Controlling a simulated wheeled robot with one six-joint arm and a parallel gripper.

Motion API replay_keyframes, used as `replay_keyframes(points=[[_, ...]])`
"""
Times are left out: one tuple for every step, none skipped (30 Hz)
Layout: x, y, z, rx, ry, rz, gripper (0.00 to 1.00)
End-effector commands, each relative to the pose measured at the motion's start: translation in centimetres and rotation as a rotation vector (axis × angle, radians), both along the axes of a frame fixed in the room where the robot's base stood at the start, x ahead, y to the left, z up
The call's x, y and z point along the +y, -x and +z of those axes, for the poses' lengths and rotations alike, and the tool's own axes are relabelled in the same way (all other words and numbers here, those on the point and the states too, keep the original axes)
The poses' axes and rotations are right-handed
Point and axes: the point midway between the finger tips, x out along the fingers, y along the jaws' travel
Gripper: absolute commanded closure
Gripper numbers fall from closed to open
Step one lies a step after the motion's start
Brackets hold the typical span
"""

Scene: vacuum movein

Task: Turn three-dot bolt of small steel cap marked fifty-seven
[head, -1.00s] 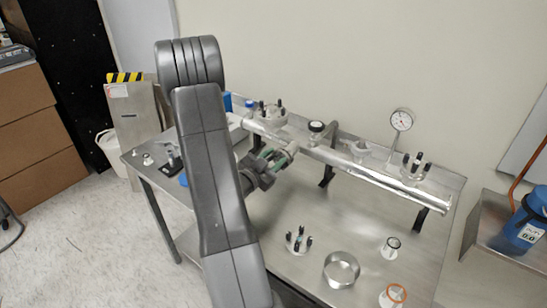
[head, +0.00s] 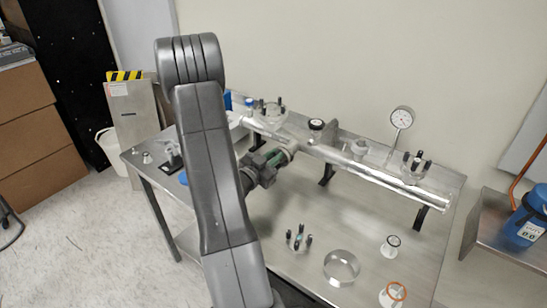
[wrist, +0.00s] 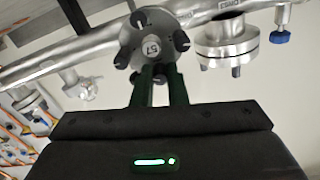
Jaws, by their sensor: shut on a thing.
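The small steel cap marked 57 (wrist: 153,46) shows in the wrist view as a round disc on the steel pipe, with several dark bolts around its rim. My gripper (wrist: 160,72) comes up from below, its two dark green fingers shut at the cap's lower edge. It is shut on a bolt there, which the fingers mostly hide. I cannot make out any dots on the bolts. In the head view my gripper (head: 275,163) is at the end of a short branch of the pipe (head: 345,166), and the cap is hidden behind it.
A gauge (head: 402,118) stands at the pipe's right part. A bolted flange (wrist: 230,50) hangs right of the cap in the wrist view. On the steel bench (head: 330,235) lie a steel ring (head: 341,268) and a small bolted part (head: 299,239). The bench between is clear.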

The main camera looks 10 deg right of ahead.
Motion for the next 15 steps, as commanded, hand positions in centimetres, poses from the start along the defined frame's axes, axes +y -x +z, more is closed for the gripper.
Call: replay_keyframes(points=[[-0.01,0.02,-0.04,0.023,0.023,0.000,1.00],[-0.01,0.02,-0.04,0.041,0.040,-0.001,1.00],[-0.01,0.02,-0.03,0.064,0.063,-0.001,1.00],[-0.01,0.02,-0.03,0.082,0.082,-0.001,1.00],[-0.01,0.03,-0.02,0.102,0.101,-0.001,1.00],[-0.01,0.03,-0.01,0.128,0.127,-0.001,1.00],[-0.02,0.04,0.00,0.149,0.148,-0.001,1.00],[-0.02,0.04,0.01,0.169,0.168,-0.001,1.00],[-0.02,0.04,0.02,0.197,0.195,-0.001,1.00],[-0.02,0.04,0.02,0.218,0.215,-0.001,1.00],[-0.03,0.04,0.03,0.238,0.235,-0.001,1.00],[-0.03,0.04,0.04,0.265,0.261,-0.001,1.00],[-0.03,0.04,0.05,0.284,0.280,-0.001,1.00],[-0.03,0.04,0.05,0.304,0.300,-0.001,1.00],[-0.03,0.05,0.06,0.328,0.325,-0.001,1.00]])
